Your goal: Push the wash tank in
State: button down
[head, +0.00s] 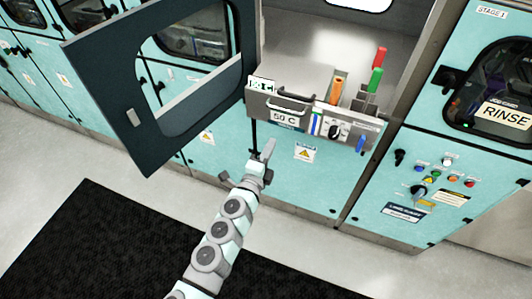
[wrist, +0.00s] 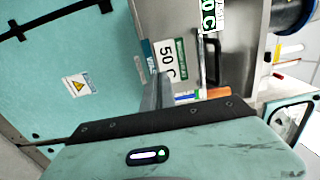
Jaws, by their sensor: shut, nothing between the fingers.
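The wash tank (head: 290,121) is a grey metal unit with a front panel, a bar handle and "50 C" labels. It sticks out of the open bay of a turquoise module. The tank front also shows in the wrist view (wrist: 187,52), turned sideways, with its handle (wrist: 211,62). My gripper (head: 268,148) is shut and empty. In the head view it appears just below the left end of the tank front. In the wrist view its fingers (wrist: 158,92) point toward the "50 C" label. I cannot tell whether they touch the panel.
The module's dark door (head: 125,95) stands open on the left. Red, green and orange handles (head: 377,68) rise from the tank's right part. A turquoise module marked RINSE (head: 420,165) stands to the right. A black mat (head: 85,240) lies on the clear floor.

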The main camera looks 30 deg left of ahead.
aim_at(283, 122)
jog(key=w, duration=0.2)
jog(key=w+a, duration=0.1)
jog(key=w, duration=0.2)
jog(key=w+p, duration=0.1)
jog(key=w, duration=0.1)
jog(key=shift+w+a, duration=0.2)
jog(key=shift+w, duration=0.1)
jog(key=shift+w+a+f, duration=0.1)
jog(key=shift+w, duration=0.15)
